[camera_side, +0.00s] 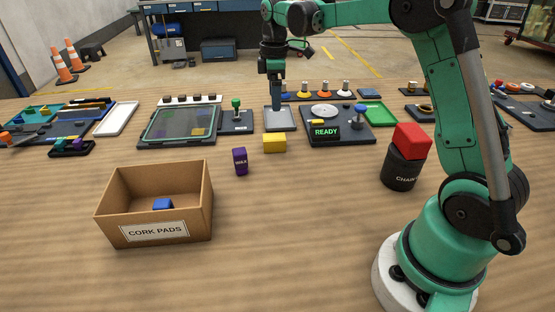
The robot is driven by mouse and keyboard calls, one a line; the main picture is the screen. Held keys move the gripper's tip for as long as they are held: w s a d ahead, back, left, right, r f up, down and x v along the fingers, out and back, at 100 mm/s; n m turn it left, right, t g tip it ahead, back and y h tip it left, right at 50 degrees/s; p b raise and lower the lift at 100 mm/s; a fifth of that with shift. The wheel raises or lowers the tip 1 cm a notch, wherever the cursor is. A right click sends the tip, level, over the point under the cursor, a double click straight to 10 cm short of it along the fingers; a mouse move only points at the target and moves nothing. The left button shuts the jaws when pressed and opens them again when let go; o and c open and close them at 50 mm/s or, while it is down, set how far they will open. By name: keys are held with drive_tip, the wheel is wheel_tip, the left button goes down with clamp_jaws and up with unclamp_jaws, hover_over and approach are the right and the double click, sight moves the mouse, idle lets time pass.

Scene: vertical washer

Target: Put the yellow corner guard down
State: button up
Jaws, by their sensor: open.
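My gripper (277,106) points straight down over the small grey tray (270,126) at the middle of the table. It is open, and nothing shows clearly between its fingers. A yellow block (275,144) lies on the bare wood just in front of the tray, apart from the gripper. A small yellow piece (317,122) lies on the dark station with the READY display (325,133). Another yellow patch (198,132) shows in the dark framed tray at left. I cannot tell which of these is the corner guard.
A cardboard box (200,205) labelled CORK PADS holds a blue block (162,204). A purple block (240,161) stands nearby. A red block (412,140) sits on a black canister (400,172) at right. A green tray (376,112) is behind. The front middle is clear.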

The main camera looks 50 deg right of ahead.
drive_tip(key=s+a+r+m+t, duration=0.1)
drive_tip(key=s+a+m+t, duration=0.6)
drive_tip(key=s+a, duration=0.6)
drive_tip(key=shift+s+r+m, duration=0.15)
drive_tip(key=shift+s+m, duration=0.2)
drive_tip(key=shift+m, duration=0.65)
